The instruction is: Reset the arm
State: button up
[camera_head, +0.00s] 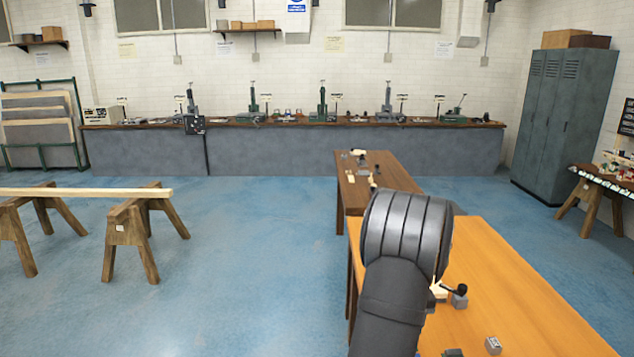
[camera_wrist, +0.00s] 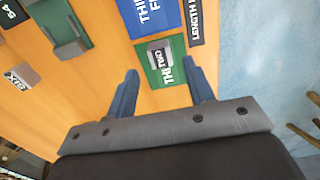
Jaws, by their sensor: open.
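My gripper (camera_wrist: 163,88) is open in the wrist view, with its two blue fingers apart and nothing between them. It is above the orange wooden table (camera_wrist: 95,95). Ahead of the fingers, a small grey block (camera_wrist: 159,53) sits on a green mat (camera_wrist: 177,72) with partly hidden lettering. In the head view my dark arm stands over the near table (camera_head: 520,310) and the gripper itself cannot be seen.
Blue and black labelled plates (camera_wrist: 150,14) lie beyond the green mat. A green fixture (camera_wrist: 62,35) and a grey-brown block marked XIS (camera_wrist: 21,76) lie at left. A small grey block (camera_head: 493,345) is near the table's front. A second table (camera_head: 400,178) stands behind; open blue floor (camera_head: 250,260) is left.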

jog(key=s+d+r, duration=0.7)
jog(key=s, duration=0.3)
jog(key=s+d, duration=0.7)
jog(key=d, duration=0.2)
jog(key=w+a+f, duration=0.1)
jog(key=w+f, duration=0.1)
jog(key=w, duration=0.1)
jog(key=w+a+f, duration=0.1)
jog(key=w+f, duration=0.1)
jog(key=w, duration=0.1)
jog(key=w+a+f, duration=0.1)
jog(key=w+f, duration=0.1)
jog(key=w, duration=0.2)
jog(key=shift+a+f, duration=0.2)
jog(key=shift+f, duration=0.2)
jog(key=shift+w+a+f, duration=0.1)
jog(key=shift+w+f, duration=0.1)
jog(key=shift+f, duration=1.5)
